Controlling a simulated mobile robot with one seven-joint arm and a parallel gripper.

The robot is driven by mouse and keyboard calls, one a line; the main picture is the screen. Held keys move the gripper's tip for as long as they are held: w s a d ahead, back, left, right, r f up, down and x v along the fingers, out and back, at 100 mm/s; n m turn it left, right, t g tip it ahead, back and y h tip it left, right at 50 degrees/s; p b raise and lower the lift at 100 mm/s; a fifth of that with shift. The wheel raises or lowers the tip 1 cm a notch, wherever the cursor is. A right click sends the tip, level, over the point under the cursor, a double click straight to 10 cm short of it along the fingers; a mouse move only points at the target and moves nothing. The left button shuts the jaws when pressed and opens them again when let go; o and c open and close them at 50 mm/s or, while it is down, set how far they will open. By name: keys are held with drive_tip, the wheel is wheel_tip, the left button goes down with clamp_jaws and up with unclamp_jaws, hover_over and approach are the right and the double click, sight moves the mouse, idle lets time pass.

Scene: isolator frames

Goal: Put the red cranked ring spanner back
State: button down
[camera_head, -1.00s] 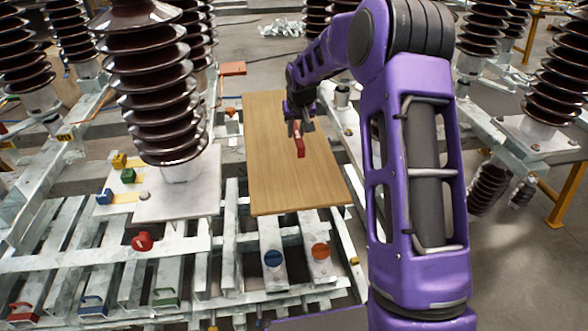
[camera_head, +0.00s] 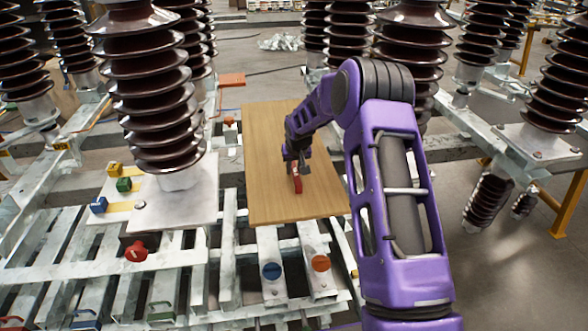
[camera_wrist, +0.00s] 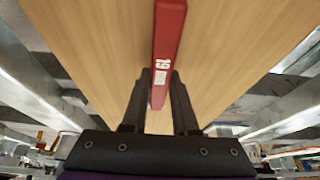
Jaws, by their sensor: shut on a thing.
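A red spanner (camera_head: 297,184) is held in my gripper (camera_head: 297,168) over the near half of the wooden board (camera_head: 268,130). In the wrist view the red spanner (camera_wrist: 168,45) is a long flat red bar with a small white label. I cannot tell whether the spanner touches the board.
Blue (camera_head: 271,271) and orange (camera_head: 320,263) discs sit on metal bars before the board. A red knob (camera_head: 136,251) and yellow, green and blue blocks (camera_head: 123,184) are at left. Tall brown insulators (camera_head: 150,90) flank the board. Most of the board is bare.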

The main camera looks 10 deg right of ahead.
drive_tip(key=c, duration=1.1)
unclamp_jaws()
drive_tip(key=shift+f, duration=0.15)
drive_tip(key=shift+c, duration=0.2)
drive_tip(key=o, duration=0.5)
drive_tip(key=shift+c, duration=0.2)
drive_tip(key=shift+r, duration=0.55)
drive_tip(key=p+v, duration=0.1)
drive_tip(key=v, duration=1)
drive_tip(key=shift+s, duration=0.2)
drive_tip(key=shift+r, duration=0.15)
